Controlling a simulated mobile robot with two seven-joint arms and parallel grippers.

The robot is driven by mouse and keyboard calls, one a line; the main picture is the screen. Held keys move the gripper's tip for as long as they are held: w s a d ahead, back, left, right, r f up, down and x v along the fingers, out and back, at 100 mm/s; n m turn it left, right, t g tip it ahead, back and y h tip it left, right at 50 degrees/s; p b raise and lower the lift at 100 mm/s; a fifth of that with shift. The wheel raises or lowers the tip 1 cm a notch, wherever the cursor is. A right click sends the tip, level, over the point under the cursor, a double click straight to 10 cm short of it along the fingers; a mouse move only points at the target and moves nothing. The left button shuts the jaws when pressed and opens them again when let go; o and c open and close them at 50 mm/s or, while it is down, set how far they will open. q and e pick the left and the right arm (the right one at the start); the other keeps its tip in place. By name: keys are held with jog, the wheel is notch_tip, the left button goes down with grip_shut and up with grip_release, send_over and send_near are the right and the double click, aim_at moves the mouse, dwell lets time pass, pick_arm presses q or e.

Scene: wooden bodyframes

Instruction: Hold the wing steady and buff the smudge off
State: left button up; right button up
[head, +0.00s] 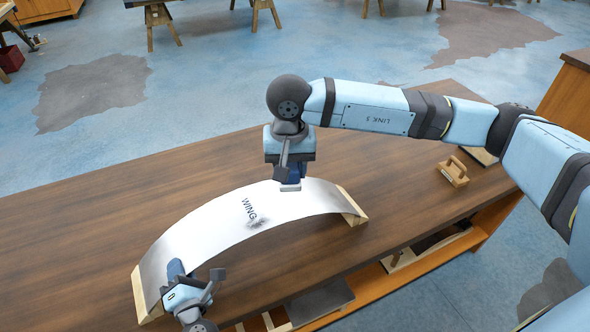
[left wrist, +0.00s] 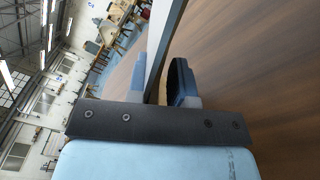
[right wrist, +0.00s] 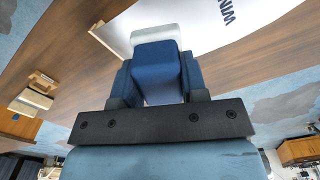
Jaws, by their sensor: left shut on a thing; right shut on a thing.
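The wing (head: 205,226) is a curved silver-white sheet marked WING, arched over the bench between two wooden end blocks. A grey smudge (head: 257,222) lies near the lettering, toward its front edge. My left gripper (head: 188,277) is shut on the wing's near left edge; the thin sheet (left wrist: 157,50) stands between its fingers in the left wrist view. My right gripper (head: 289,168) is shut on a blue block with a pale pad (right wrist: 154,55), at the far side of the wing, right of the smudge. Whether the pad touches the sheet I cannot tell.
A wooden handled block (head: 453,172) stands at the right on the brown bench (head: 400,165). The bench around the wing is mostly clear. A lower shelf (head: 410,258) with several items shows below the front edge. Trestles (head: 160,20) stand far behind.

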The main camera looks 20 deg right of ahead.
jog(key=s+a+m, duration=0.1)
jog(key=a+m, duration=0.4)
jog(key=shift+s+f, duration=0.15)
jog(key=shift+f, duration=3.65)
jog(key=shift+a+f, duration=0.2)
jog(key=shift+a, duration=0.1)
jog(key=shift+c, duration=0.4)
jog(key=shift+a+f, duration=0.15)
jog(key=shift+a, duration=0.7)
jog(key=shift+s+a, duration=0.15)
jog(key=shift+a, duration=1.15)
jog(key=shift+s+a, duration=0.1)
jog(key=shift+a, duration=1.15)
jog(key=shift+w+d, duration=0.15)
jog(key=shift+d, duration=1.6)
jog(key=shift+w+d, duration=0.1)
jog(key=shift+d, duration=1.8)
notch_tip(320, 180, up, 8)
